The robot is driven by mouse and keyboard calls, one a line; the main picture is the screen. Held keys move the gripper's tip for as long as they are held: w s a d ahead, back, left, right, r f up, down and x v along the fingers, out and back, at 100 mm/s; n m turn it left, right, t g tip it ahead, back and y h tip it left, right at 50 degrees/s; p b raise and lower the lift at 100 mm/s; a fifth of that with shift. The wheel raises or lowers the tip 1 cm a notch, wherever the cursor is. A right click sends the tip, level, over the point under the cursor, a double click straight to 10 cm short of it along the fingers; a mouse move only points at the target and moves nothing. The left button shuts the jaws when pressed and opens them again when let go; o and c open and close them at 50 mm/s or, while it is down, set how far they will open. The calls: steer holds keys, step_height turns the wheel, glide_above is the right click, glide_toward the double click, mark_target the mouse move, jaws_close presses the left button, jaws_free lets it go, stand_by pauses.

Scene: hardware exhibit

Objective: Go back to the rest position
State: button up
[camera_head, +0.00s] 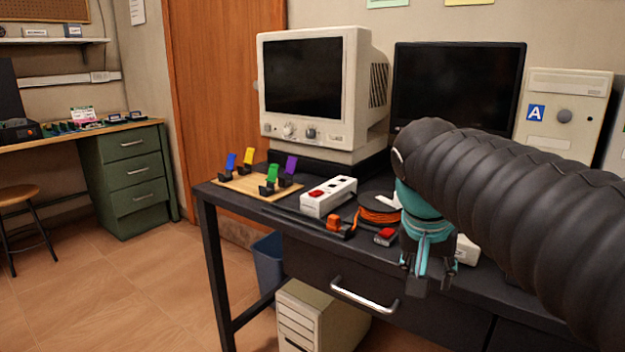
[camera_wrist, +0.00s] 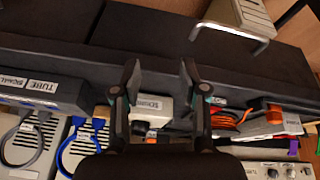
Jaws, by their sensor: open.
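My gripper (camera_head: 428,284) hangs at the end of my dark, ribbed arm on the right, its fingers pointing down over the front edge of the black desk (camera_head: 380,258). In the wrist view its two fingers (camera_wrist: 160,72) stand apart with nothing between the tips. A white labelled box (camera_wrist: 152,104) lies on the desk behind the fingers in that view, apart from them as far as I can tell. Part of a white item (camera_head: 467,250) shows just right of the gripper. My arm hides much of the desk's right side.
The desk holds a white power strip (camera_head: 328,197), an orange cable reel (camera_head: 378,209), a wooden board (camera_head: 236,186) with coloured pieces, a CRT monitor (camera_head: 310,95) and a beige tower (camera_head: 562,110). A drawer handle (camera_head: 363,296) juts out in front. Floor (camera_head: 110,290) at left is clear.

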steer(key=s+a+f+n+t+y, duration=0.2)
steer(key=s+f+n, duration=0.2)
steer(key=s+f, duration=0.8)
steer(key=shift+f+n+y, duration=0.25)
steer(key=shift+n+y, duration=0.05)
steer(key=shift+y, duration=0.1)
